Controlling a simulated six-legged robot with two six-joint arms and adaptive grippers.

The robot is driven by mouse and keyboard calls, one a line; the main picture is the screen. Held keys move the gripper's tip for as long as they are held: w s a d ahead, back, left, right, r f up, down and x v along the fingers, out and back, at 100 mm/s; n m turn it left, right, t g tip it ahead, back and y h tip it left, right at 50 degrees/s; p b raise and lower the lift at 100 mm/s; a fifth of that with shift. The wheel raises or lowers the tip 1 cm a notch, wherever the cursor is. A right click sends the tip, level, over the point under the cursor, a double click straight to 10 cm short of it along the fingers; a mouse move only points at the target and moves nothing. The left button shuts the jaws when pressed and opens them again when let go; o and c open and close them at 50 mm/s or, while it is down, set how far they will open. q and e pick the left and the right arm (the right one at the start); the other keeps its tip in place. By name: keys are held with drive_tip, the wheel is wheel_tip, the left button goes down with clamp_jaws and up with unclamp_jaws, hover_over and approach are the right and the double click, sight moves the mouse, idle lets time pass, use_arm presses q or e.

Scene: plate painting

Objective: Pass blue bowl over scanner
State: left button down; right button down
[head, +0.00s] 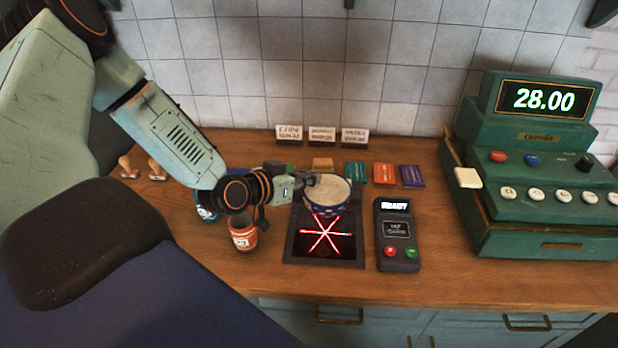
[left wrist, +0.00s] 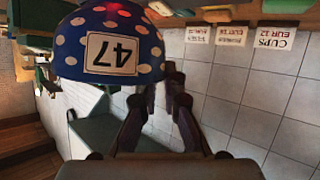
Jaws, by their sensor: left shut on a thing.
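The blue bowl (head: 326,209) has white dots and a cream inside. It is above the far edge of the scanner (head: 290,245), a dark square plate with a glowing red star of lines. My left gripper (head: 312,181) is shut on the bowl's left side in the head view. In the left wrist view the bowl (left wrist: 75,50) carries a white label with 47, and a red glow shows at the top of the picture. The gripper's dark fingers (left wrist: 165,90) are at the bowl's edge there. My right gripper is not in view.
A card terminal (head: 397,232) reading READY lies right of the scanner. An orange cup (head: 243,235) and a teal cup (head: 206,212) stand left. A green register (head: 540,190) showing 28.00 stands right.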

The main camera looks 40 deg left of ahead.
use_arm(q)
drive_tip(key=shift+s+d+r, duration=0.3)
drive_tip(key=shift+d+r, duration=0.05)
drive_tip(key=shift+r, duration=0.2)
drive_tip(key=shift+w+a+p, duration=0.15)
drive_tip(key=shift+w+p, duration=0.05)
drive_tip(key=shift+p, duration=0.1)
drive_tip(key=shift+w+a+r+p, duration=0.1)
drive_tip(key=shift+w+r+p, duration=0.05)
drive_tip(key=shift+r+p, duration=0.55)
drive_tip(key=shift+s+r+p, duration=0.15)
drive_tip(key=shift+r+p, duration=0.35)
drive_tip(key=shift+r, duration=0.15)
drive_tip(key=shift+s+r+p, duration=0.15)
drive_tip(key=shift+r+p, duration=0.35)
drive_tip(key=shift+r, duration=0.1)
drive_tip(key=shift+d+r+p, duration=0.2)
drive_tip(key=shift+r+p, duration=0.3)
drive_tip(key=shift+r, duration=0.05)
drive_tip(key=shift+w+a+f, duration=0.15)
drive_tip(key=shift+w+f, duration=0.05)
drive_tip(key=shift+w, duration=0.05)
drive_tip(key=shift+s+r, duration=0.15)
drive_tip(key=shift+s, duration=0.05)
drive_tip(key=shift+w, duration=0.15)
